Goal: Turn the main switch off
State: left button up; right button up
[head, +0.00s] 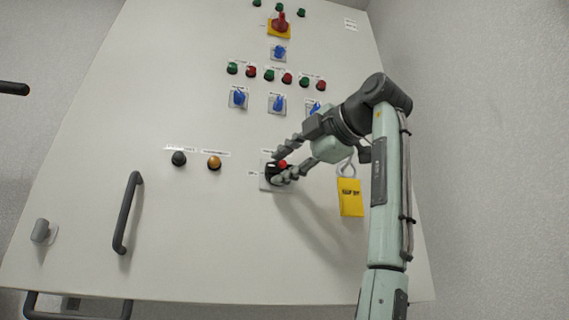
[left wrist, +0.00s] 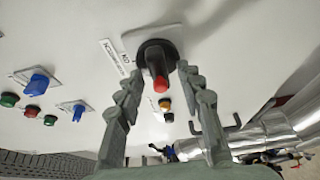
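A black rotary switch (head: 271,173) with a red grip sits on a pale plate low on the panel. In the left wrist view its red grip (left wrist: 157,79) points toward me from a round black base. My left gripper (head: 282,166) is open, with one finger on each side of this switch. In the left wrist view the left gripper (left wrist: 155,72) shows gaps between its fingers and the red grip. A red switch on a yellow plate (head: 280,24) is near the panel's top. My right gripper is not in view.
The white panel (head: 90,110) carries blue selector knobs (head: 239,97), red and green buttons (head: 251,71), and black and amber buttons (head: 214,162). A grey handle (head: 127,212) stands out at the left. A yellow tag (head: 351,198) hangs beside my left gripper.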

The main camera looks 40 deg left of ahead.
pick_arm(q)
jog(key=v, duration=1.2)
jog(key=shift+r, duration=0.15)
dwell(0.4)
